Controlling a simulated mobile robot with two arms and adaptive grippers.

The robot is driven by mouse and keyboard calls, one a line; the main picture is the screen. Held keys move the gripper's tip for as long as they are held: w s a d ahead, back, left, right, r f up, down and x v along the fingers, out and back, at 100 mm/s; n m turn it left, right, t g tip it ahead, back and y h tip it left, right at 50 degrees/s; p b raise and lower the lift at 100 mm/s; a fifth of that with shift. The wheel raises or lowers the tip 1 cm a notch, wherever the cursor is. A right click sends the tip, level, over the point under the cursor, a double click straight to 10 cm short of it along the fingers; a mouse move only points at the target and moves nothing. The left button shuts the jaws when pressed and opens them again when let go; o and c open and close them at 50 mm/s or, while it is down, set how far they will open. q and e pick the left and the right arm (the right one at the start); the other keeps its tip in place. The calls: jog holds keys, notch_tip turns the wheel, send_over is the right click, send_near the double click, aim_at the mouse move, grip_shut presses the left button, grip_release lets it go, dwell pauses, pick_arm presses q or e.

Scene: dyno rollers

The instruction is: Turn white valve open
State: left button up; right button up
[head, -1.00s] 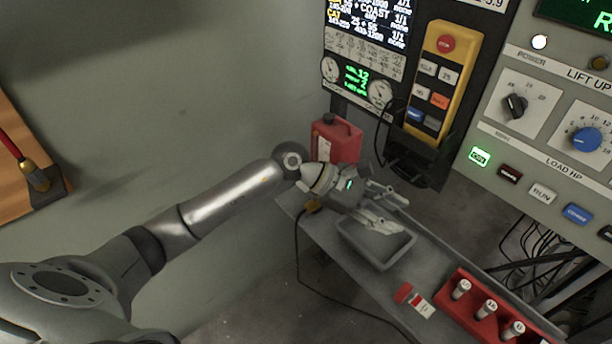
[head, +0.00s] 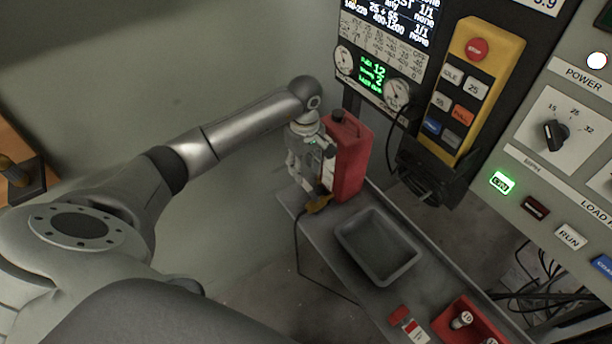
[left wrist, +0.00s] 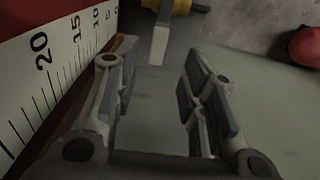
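My left gripper (head: 308,190) hangs fingers-down beside a red can (head: 349,158) in the head view. It is open and empty in the left wrist view (left wrist: 158,100). A yellow fitting (head: 318,205) sits on the bench below the fingertips, with a black cable or hose running from it. In the left wrist view a pale flat lever (left wrist: 160,38) extends from the yellow fitting (left wrist: 182,6), just beyond and between the fingertips, apparently untouched. I cannot tell for certain that this lever is the white valve. My right gripper is not in view.
The red can's white scale (left wrist: 50,75) is close along the left finger. A grey tray (head: 412,268) and a red holder (head: 445,325) stand on the bench. A yellow button pendant (head: 480,95) and control panel (head: 575,90) are at right. A round red object (left wrist: 306,46) is partly visible.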

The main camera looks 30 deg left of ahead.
aim_at(306, 184)
pick_arm(q)
notch_tip(306, 184, down, 3)
jog(key=shift+w+f, duration=0.1)
jog(key=shift+f, duration=1.05)
jog(key=shift+c, duration=1.1)
grip_shut()
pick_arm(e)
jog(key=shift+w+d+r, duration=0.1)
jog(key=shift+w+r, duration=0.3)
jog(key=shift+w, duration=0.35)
